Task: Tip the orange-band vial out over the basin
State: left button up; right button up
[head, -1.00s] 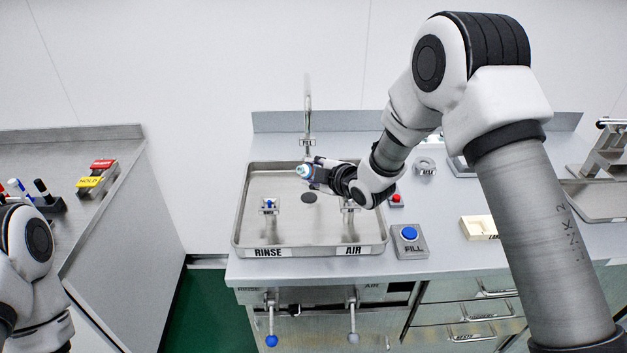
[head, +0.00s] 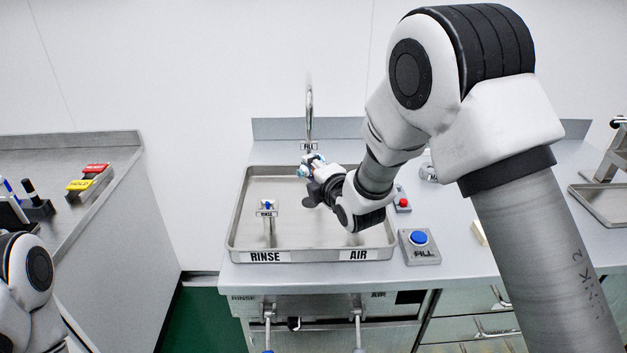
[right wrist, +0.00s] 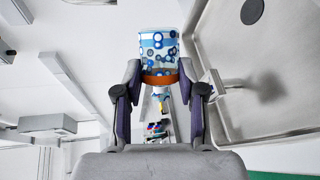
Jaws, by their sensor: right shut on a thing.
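The orange-band vial (right wrist: 160,45) is clear with blue ring marks, and its orange band (right wrist: 160,77) lies between the fingertips in the right wrist view. My right gripper (right wrist: 160,82) is shut on it. In the head view the vial (head: 308,166) is small and partly hidden by my right gripper (head: 318,178); it looks tilted, but its exact angle is unclear. Both are above the back part of the steel basin (head: 300,235), near the tap. My left arm shows at lower left, with its gripper out of view.
A tap (head: 309,110) labelled FILL stands behind the basin. A RINSE nozzle (head: 268,207) stands inside it; my right wrist hides the AIR nozzle. A blue FILL button (head: 418,238) and a red button (head: 402,202) are to the right. A side bench (head: 100,150) stands left.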

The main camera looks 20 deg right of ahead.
jog(key=n+t+b, duration=0.1)
jog(key=n+b, duration=0.1)
jog(key=b, duration=0.1)
jog(key=n+t+b, duration=0.1)
jog(key=b, duration=0.2)
jog(key=n+t+b, duration=0.1)
jog(key=n+b, duration=0.1)
jog(key=b, duration=0.2)
jog(key=shift+f+n+h, duration=0.3)
jog(key=shift+f+h, duration=0.05)
jog(key=shift+h, duration=0.05)
dwell(0.3)
notch_tip(320, 180, up, 3)
jog(key=m+g+y+p, duration=0.3)
jog(key=m+p, duration=0.2)
jog(key=p, duration=0.5)
jog(key=m+g+y+p, duration=0.3)
jog(key=m+p, duration=0.3)
jog(key=p, duration=0.4)
jog(key=m+g+y+p, duration=0.2)
jog(key=m+p, duration=0.4)
jog(key=p, duration=0.4)
jog(key=shift+g+y+p, duration=0.35)
jog(key=shift+g+y, duration=0.05)
jog(key=shift+g, duration=0.1)
